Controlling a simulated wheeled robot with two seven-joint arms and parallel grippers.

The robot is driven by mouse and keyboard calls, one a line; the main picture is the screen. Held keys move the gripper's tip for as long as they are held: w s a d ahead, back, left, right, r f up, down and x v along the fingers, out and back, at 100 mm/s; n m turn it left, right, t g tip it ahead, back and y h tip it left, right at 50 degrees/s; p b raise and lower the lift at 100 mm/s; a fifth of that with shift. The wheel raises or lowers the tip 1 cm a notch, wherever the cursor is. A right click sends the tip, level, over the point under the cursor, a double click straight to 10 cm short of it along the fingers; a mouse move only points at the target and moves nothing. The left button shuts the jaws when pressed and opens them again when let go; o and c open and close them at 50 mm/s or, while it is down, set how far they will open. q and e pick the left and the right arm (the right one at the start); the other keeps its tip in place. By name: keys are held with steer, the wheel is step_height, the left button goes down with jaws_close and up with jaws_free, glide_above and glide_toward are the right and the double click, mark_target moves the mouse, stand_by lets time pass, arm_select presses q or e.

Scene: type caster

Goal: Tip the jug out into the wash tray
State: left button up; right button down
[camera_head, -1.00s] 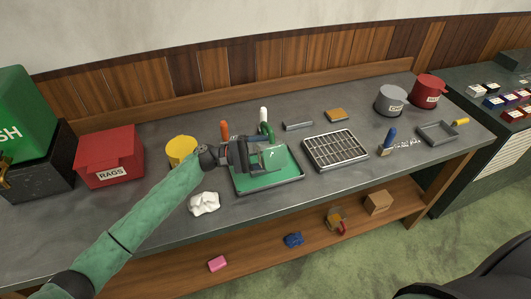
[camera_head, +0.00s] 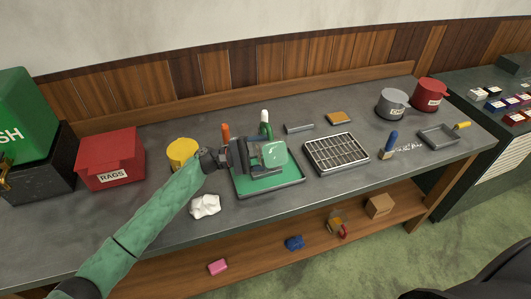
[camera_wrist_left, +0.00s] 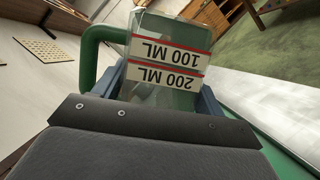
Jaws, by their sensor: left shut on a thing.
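The jug (camera_head: 273,153) is clear with a green handle. In the left wrist view the jug (camera_wrist_left: 172,48) sits between the blue-grey fingers. Its handle (camera_wrist_left: 92,45) is at the left there, and its 100 ML and 200 ML labels read upside down. The gripper hides part of the jug. I cannot tell whether any liquid is inside or flowing out. My right gripper is not in view.
A white crumpled cloth (camera_head: 205,206) lies left of the tray, with a yellow container (camera_head: 182,151) behind it. A red rags box (camera_head: 108,165) stands farther left. A metal grid rack (camera_head: 336,153) lies to the right. Orange-topped and white-topped items stand behind the tray.

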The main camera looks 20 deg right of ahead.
arm_select(q)
steer(key=shift+w+n, duration=0.25)
steer(key=shift+n, duration=0.15)
steer(key=shift+w+n+t, duration=0.2)
steer(key=shift+n+t, duration=0.1)
steer(key=shift+n, duration=0.1)
steer(key=shift+w+n+h, duration=0.2)
steer(key=shift+n+h, duration=0.1)
steer(key=shift+n, duration=0.1)
steer(key=shift+w, duration=0.1)
steer(key=shift+w+f+n+t+h, duration=0.1)
steer(key=shift+w+n+t+h, duration=0.2)
steer(key=shift+n, duration=0.6)
